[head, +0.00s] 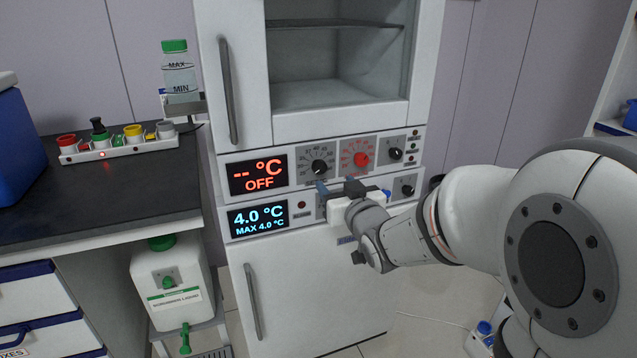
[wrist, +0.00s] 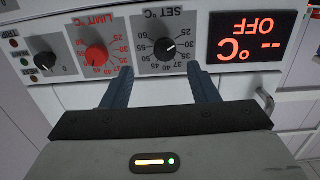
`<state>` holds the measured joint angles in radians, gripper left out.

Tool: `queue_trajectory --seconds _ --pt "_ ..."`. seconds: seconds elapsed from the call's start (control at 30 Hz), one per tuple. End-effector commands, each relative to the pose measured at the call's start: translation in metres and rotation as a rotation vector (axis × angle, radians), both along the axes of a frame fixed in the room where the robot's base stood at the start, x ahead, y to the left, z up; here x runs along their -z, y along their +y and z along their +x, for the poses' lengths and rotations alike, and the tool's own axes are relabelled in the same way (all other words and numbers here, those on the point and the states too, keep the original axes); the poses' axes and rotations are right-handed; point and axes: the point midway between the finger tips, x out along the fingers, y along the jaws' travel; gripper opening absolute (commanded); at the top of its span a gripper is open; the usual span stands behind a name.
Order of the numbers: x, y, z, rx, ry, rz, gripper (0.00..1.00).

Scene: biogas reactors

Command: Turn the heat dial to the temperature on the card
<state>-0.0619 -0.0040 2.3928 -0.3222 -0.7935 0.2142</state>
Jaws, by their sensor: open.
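The black SET °C dial (head: 319,167) is on the upper control panel of the white cabinet. The wrist view shows this dial (wrist: 166,48) upside down, with numbers around it; its exact setting is too small to read. The red LIMIT °C dial (head: 361,158) sits beside it, also in the wrist view (wrist: 97,56). The upper display (head: 258,174) reads "-- °C OFF". My gripper (head: 339,187) is open and empty in front of the panel, just below the SET dial in the head view. Its two fingers (wrist: 160,72) are apart in the wrist view. I see no readable temperature card.
A smaller black knob (head: 396,154) is right of the red dial. The lower display (head: 257,218) reads 4.0 °C. A dark bench (head: 110,185) at left holds a row of coloured caps (head: 115,142). A white canister (head: 172,285) stands beside the cabinet.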

Motion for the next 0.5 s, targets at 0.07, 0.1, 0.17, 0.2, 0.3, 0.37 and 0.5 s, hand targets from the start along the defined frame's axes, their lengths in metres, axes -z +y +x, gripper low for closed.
queue_trajectory --seconds 0.07,0.1,0.17,0.2,0.3,0.37,0.5 --pt "0.005 0.005 0.002 -0.018 -0.031 0.013 0.54" --pt "0.004 0.006 0.004 -0.023 -0.041 0.017 0.54" --pt "0.003 0.008 0.007 -0.027 -0.047 0.021 0.54" --pt "0.002 0.01 0.011 -0.028 -0.048 0.021 0.54" --pt "0.002 0.014 0.025 -0.028 -0.047 0.02 0.54" --pt "0.002 0.017 0.034 -0.027 -0.047 0.018 0.54" --pt "0.002 0.024 0.056 -0.026 -0.046 0.019 0.54"
